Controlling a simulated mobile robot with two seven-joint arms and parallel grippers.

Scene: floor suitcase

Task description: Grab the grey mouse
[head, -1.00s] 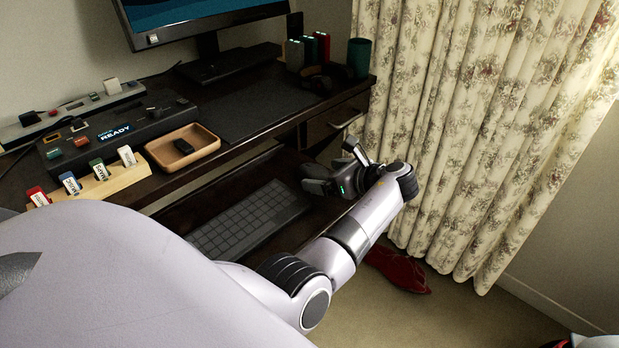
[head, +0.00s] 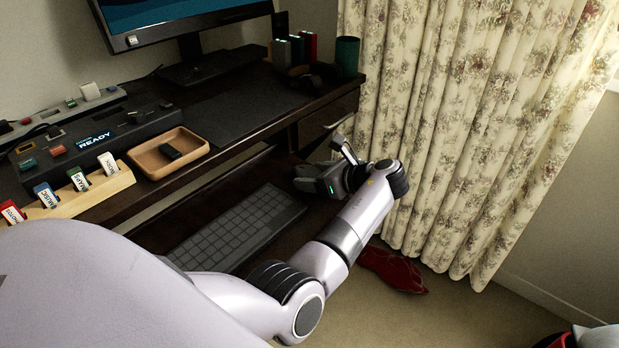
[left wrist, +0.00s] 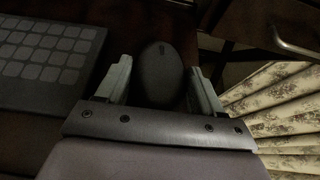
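The grey mouse (left wrist: 161,74) is a dark, rounded shape in the left wrist view, to the right of the keyboard (left wrist: 48,62). My left gripper (left wrist: 163,80) is open, with one finger on each side of the mouse and narrow gaps visible between. Whether either finger touches it lower down cannot be told. In the head view my left gripper (head: 325,165) is over the right end of the low keyboard shelf, and the mouse cannot be made out clearly there. My right gripper is not in view.
The keyboard (head: 238,228) lies on the shelf below the desktop. A wooden tray (head: 150,166) with a small dark object, a monitor (head: 180,20) and a green cylinder (head: 347,57) stand above. A curtain (head: 470,130) hangs right of the desk. Something red (head: 392,268) lies on the floor.

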